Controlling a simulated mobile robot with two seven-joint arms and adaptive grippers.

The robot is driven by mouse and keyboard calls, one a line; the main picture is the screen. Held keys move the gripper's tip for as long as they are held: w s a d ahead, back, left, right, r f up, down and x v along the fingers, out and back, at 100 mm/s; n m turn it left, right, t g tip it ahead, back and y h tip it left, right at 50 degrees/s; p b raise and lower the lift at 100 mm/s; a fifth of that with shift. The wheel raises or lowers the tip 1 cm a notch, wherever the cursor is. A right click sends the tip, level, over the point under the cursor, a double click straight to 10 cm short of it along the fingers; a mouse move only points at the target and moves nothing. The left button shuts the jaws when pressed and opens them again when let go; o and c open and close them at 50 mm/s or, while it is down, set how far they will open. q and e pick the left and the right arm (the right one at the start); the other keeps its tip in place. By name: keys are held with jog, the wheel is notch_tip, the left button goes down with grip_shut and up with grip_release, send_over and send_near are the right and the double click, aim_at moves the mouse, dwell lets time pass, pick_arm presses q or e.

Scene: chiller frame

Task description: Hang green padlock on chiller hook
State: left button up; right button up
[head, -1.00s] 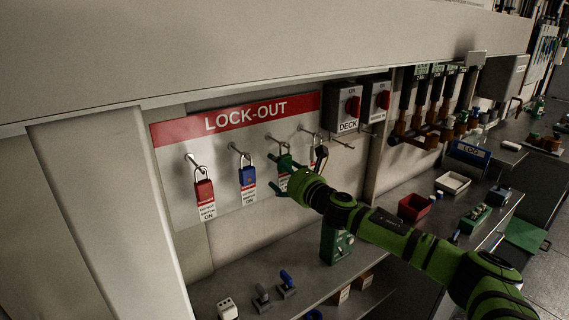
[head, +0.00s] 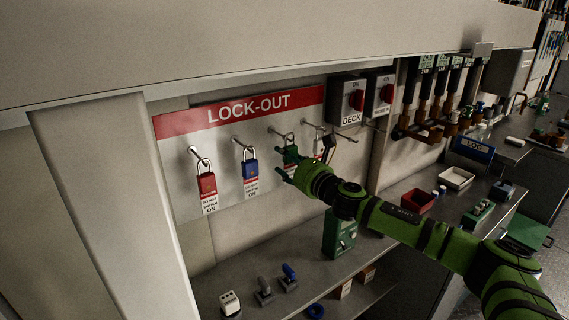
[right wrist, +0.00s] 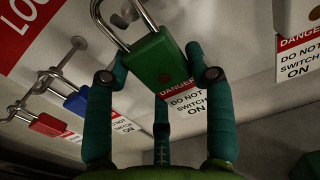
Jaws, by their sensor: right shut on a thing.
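The green padlock (head: 290,155) is at the third peg of the lock-out board (head: 185,124), with its shackle up. In the right wrist view the green padlock (right wrist: 157,60) fills the middle, and a metal peg shows by the top of its shackle. I cannot tell whether the shackle is around the peg. My right gripper (head: 287,169) is shut on the padlock's body; its fingers (right wrist: 159,77) press on both sides in the wrist view. No chiller label is readable. My left gripper is not in view.
A red padlock (head: 207,183) and a blue padlock (head: 250,168) hang left of the green one. A dark padlock (head: 327,143) hangs close on its right. Switch boxes (head: 347,101) are further right. A bench with small parts lies below.

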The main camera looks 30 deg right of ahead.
jog(key=s+b, duration=0.2)
jog(key=s, duration=0.3)
jog(key=s+d+b, duration=0.1)
jog(key=s+b, duration=0.2)
jog(key=s, duration=0.2)
jog(key=s+d+b, duration=0.1)
jog(key=s+b, duration=0.2)
jog(key=s, duration=0.2)
jog(key=shift+s+d, duration=0.1)
jog(key=shift+s, duration=0.15)
jog(key=shift+s+r+b, duration=0.1)
jog(key=shift+s+b, duration=0.3)
jog(key=shift+s, duration=0.2)
